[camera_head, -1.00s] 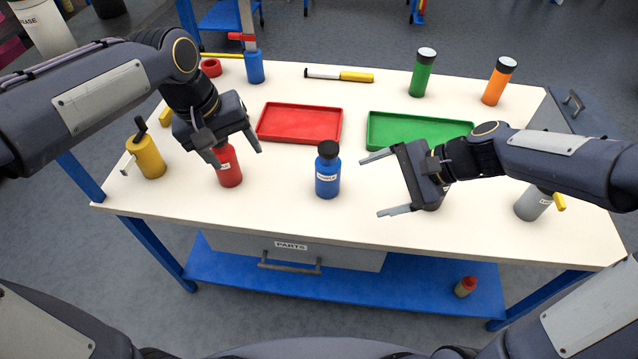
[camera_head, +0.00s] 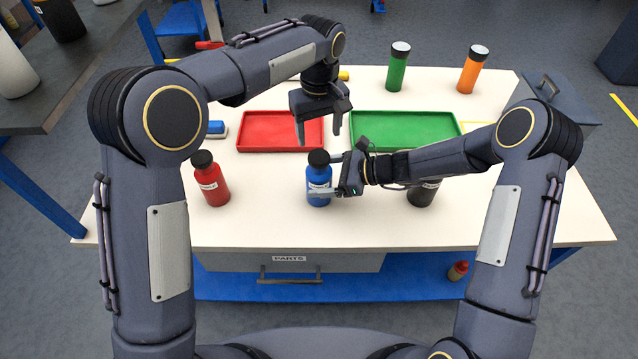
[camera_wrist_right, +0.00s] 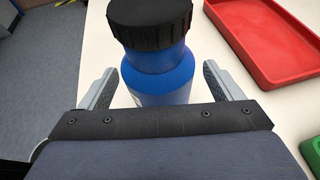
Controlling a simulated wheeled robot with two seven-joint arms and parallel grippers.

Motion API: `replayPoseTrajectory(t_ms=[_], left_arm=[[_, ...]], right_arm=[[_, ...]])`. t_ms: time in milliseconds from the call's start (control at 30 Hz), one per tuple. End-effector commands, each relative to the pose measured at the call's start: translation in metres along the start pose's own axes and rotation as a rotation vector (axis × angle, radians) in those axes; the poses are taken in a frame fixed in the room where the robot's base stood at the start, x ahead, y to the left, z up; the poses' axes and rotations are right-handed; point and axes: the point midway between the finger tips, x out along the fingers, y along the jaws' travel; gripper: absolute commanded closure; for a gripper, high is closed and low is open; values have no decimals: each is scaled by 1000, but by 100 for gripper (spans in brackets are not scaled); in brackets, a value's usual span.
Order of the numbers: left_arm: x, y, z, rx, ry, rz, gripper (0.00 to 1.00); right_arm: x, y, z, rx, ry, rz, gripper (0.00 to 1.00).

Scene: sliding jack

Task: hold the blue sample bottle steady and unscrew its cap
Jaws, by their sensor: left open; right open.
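The blue sample bottle (camera_head: 318,196) stands upright on the table, its black cap (camera_head: 318,158) on top. My right gripper (camera_head: 326,176) is open and reaches in from the right, its two fingers on either side of the bottle body. In the right wrist view the blue bottle (camera_wrist_right: 160,78) lies between the spread fingers, below its black cap (camera_wrist_right: 150,22); a gap shows beside the fingers. My left gripper (camera_head: 322,138) is open and empty, pointing down above and behind the cap, in front of the trays.
A red bottle (camera_head: 212,184) stands to the left and a dark bottle (camera_head: 424,190) to the right, behind my right forearm. A red tray (camera_head: 245,143) and a green tray (camera_head: 440,117) lie behind. Green (camera_head: 397,70) and orange (camera_head: 471,72) bottles stand at the back.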

Motion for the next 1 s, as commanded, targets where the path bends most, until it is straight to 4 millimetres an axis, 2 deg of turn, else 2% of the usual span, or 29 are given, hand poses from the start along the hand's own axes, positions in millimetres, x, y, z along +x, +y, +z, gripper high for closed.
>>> replayPoseTrajectory(t_ms=[167, 467, 1000], left_arm=[[0, 0, 0, 0, 0, 0, 36], [0, 0, 0, 1, 0, 1, 36], [0, 0, 0, 1, 0, 1, 36]], right_arm=[[14, 0, 0, -2, 1, 1, 14], [15, 0, 0, -2, 1, 0, 15], [14, 0, 0, -2, 1, 0, 86]])
